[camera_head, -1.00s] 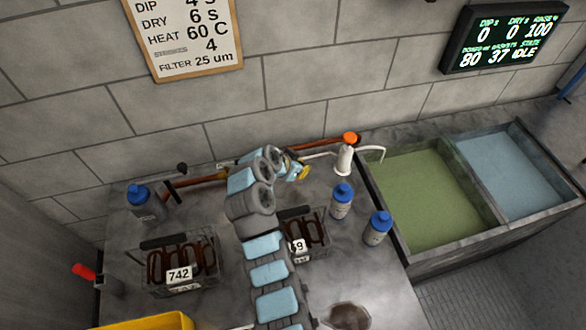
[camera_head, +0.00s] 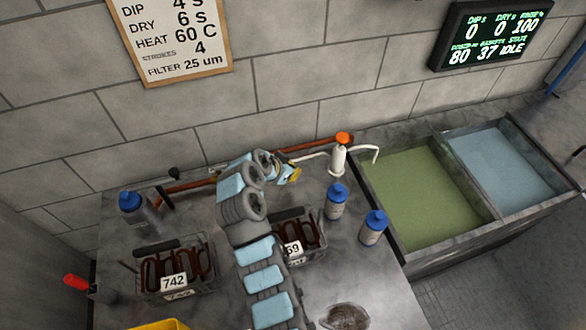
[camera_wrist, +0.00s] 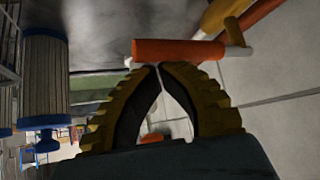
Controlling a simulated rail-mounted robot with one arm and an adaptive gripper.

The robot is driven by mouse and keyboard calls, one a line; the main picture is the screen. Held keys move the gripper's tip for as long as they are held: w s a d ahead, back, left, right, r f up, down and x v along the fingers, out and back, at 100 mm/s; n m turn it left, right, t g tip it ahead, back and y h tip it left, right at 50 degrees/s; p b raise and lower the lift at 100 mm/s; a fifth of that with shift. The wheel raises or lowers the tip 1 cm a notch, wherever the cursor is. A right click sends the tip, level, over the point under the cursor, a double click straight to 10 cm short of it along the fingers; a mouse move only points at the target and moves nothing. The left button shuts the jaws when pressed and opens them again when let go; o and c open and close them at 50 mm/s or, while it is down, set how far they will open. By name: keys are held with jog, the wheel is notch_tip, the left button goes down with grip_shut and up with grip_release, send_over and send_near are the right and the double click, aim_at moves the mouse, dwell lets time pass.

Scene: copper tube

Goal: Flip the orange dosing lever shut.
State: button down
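In the wrist view an orange bar (camera_wrist: 178,52) with white ends lies across the tips of my gripper (camera_wrist: 160,66). It looks like the lever's grip; whether the tips touch it I cannot tell. The yellow-and-black fingers meet at their tips, with nothing seen between them. In the head view my gripper (camera_head: 294,174) is left of the white dosing post (camera_head: 338,160), which has an orange cap (camera_head: 343,138) and a thin white arm reaching left towards my gripper. The arm's left end and the orange bar cannot be made out there.
A copper-coloured pipe (camera_head: 190,186) runs along the wall behind my arm. Wire baskets (camera_head: 205,265) (camera_head: 318,252) hold brown parts. A green tank (camera_head: 415,190) and a blue tank (camera_head: 505,165) lie at the right.

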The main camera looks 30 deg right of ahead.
jog(key=a+r, duration=0.1)
jog(key=r, duration=0.1)
jog(key=a+r+p, duration=0.1)
jog(key=r, duration=0.5)
jog(key=shift+w+a+r+p, duration=0.1)
jog(key=shift+w+a+p, duration=0.2)
jog(key=shift+a, duration=0.1)
